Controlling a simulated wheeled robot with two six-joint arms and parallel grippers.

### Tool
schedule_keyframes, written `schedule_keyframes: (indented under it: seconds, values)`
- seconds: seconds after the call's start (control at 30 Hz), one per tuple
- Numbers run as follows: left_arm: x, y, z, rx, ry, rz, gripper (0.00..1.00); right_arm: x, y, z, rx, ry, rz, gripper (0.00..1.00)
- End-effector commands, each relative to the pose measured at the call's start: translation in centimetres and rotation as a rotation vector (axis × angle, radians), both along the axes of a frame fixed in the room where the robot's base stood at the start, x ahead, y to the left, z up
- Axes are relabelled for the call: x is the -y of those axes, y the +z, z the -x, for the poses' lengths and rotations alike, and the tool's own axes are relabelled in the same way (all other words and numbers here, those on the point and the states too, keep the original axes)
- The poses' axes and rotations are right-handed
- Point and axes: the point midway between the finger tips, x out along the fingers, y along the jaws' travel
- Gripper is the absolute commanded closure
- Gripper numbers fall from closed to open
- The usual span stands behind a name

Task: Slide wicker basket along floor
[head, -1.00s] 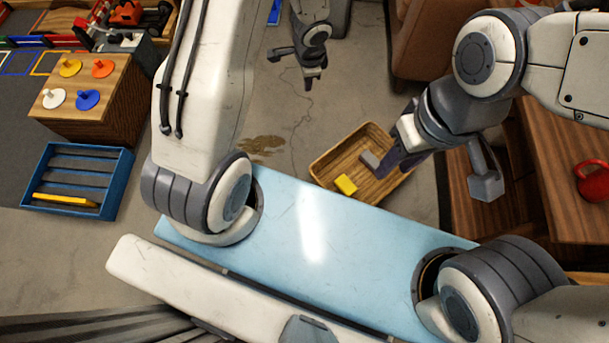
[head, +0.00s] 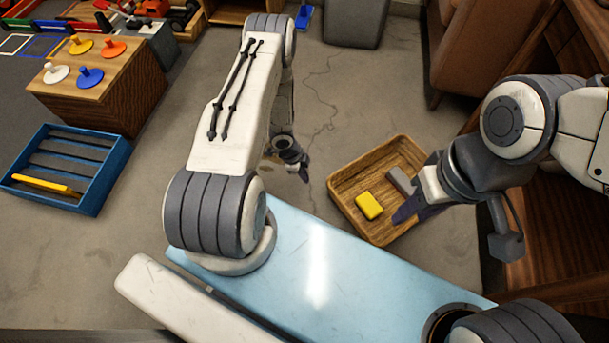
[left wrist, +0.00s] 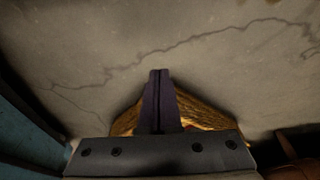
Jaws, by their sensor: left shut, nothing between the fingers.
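The wicker basket (head: 349,208) stands on the floor beyond my blue base, holding a yellow block (head: 369,205) and a grey block (head: 400,180). My left gripper (head: 304,174) is shut and empty, just left of the basket in the head view. In the left wrist view its closed fingers (left wrist: 158,74) cover part of the basket (left wrist: 205,117); contact cannot be told. My right gripper (head: 398,218) overlaps the basket's right side. Its dark fingers are seen edge-on, so their opening cannot be told.
A blue slatted crate (head: 108,178) and a wooden peg box (head: 125,100) stand at the left. A brown armchair (head: 480,45) is at the upper right, with wooden furniture along the right edge. Cracked concrete floor (head: 340,90) beyond the basket is clear.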

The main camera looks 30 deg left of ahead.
Motion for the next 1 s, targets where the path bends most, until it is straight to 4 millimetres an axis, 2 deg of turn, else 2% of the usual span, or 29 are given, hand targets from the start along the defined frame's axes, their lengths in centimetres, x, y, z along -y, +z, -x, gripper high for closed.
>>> schedule_keyframes:
  seconds: [0.03,0.23,0.3,0.5,1.0]
  values:
    - [0.4,-2.0,0.0,-0.001,-0.003,0.000,1.00,0.0,-1.5,0.0,0.000,0.000,0.000,0.60]
    - [1.6,-5.8,-0.4,0.000,-0.002,0.000,1.00,0.0,-3.8,0.0,0.000,0.000,0.000,0.60]
    - [2.9,-5.2,-0.9,0.002,-0.007,-0.001,1.00,0.0,-4.1,0.0,-0.001,0.000,0.001,0.60]
    - [4.8,-4.9,-1.4,0.001,-0.003,-0.001,1.00,0.0,-5.0,0.0,0.000,0.000,0.000,0.60]
    - [5.1,-4.7,-1.5,0.000,0.006,-0.001,1.00,0.0,-4.9,0.0,0.000,0.000,0.000,0.60]
